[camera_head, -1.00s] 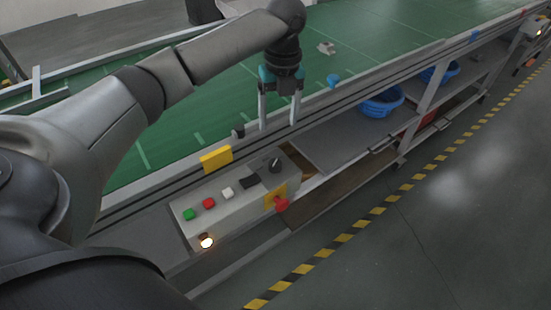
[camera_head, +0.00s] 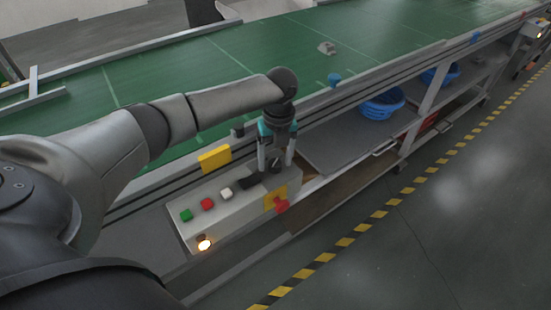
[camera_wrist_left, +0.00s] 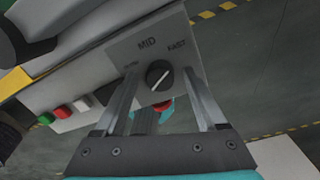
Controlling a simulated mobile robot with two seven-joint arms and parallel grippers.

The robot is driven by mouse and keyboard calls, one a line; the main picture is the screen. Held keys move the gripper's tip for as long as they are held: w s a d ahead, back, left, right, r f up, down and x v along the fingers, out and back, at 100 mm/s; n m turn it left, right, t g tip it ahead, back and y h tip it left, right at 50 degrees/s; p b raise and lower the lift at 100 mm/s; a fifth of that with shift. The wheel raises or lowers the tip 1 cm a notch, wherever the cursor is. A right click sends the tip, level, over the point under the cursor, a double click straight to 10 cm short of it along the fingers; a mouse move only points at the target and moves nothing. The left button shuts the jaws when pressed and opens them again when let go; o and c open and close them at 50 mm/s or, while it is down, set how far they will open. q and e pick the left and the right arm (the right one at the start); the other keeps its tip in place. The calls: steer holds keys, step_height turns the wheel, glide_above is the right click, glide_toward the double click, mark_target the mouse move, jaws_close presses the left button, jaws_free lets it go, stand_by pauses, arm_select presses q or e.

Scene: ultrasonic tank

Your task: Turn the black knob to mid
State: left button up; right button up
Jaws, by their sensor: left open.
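The black knob (camera_head: 275,167) is on the top of the grey control box (camera_head: 228,212), at its right end in the head view. My right gripper is not in view.
Green (camera_head: 186,215), red (camera_head: 207,204) and white (camera_head: 226,193) buttons sit on the box, with a red emergency stop (camera_head: 281,206) on its side. A yellow block (camera_head: 214,158) stands behind on the conveyor edge. The green conveyor (camera_head: 150,75) runs along the back.

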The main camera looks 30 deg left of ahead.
arm_select(q)
jaws_close()
stand_by(0.5)
